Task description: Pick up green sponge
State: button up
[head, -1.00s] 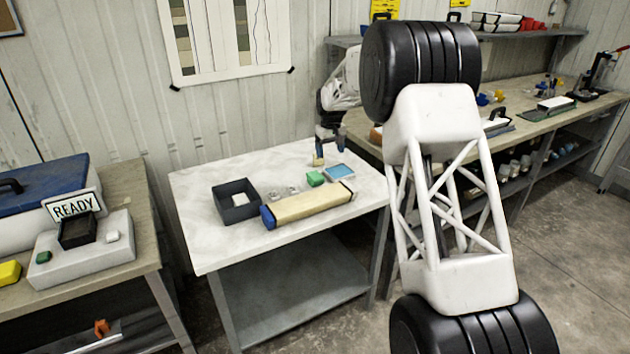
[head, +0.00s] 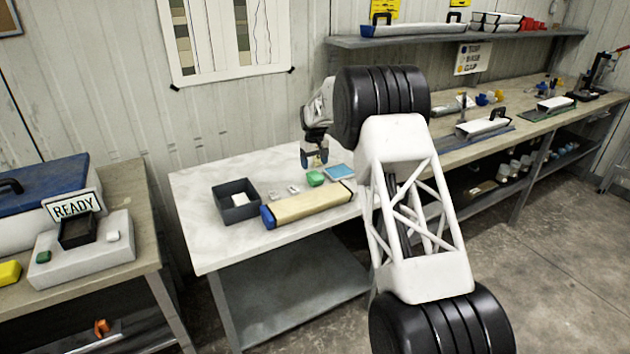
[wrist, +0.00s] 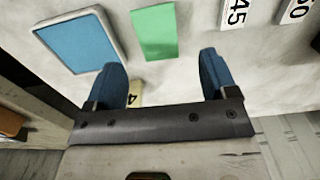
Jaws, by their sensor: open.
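My gripper (head: 314,160) is above the table near the sponge in the head view. In the wrist view my gripper (wrist: 165,75) is open, with its two blue fingers apart and nothing between them touching the sponge.
A blue pad with a white border (head: 340,172) lies right of the sponge. A long tan core with blue ends (head: 308,205) lies in front. A dark open box (head: 236,198) stands left. Number tags (wrist: 236,12) lie close by. The table's front left is clear.

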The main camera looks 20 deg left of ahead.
aim_at(315, 175)
jog(key=shift+f, duration=1.1)
jog(key=shift+f, duration=0.1)
jog(key=shift+d+f, duration=0.1)
jog(key=shift+f, duration=2.45)
jog(key=c, duration=1)
jog(key=shift+r, duration=0.1)
jog(key=shift+r, duration=4.95)
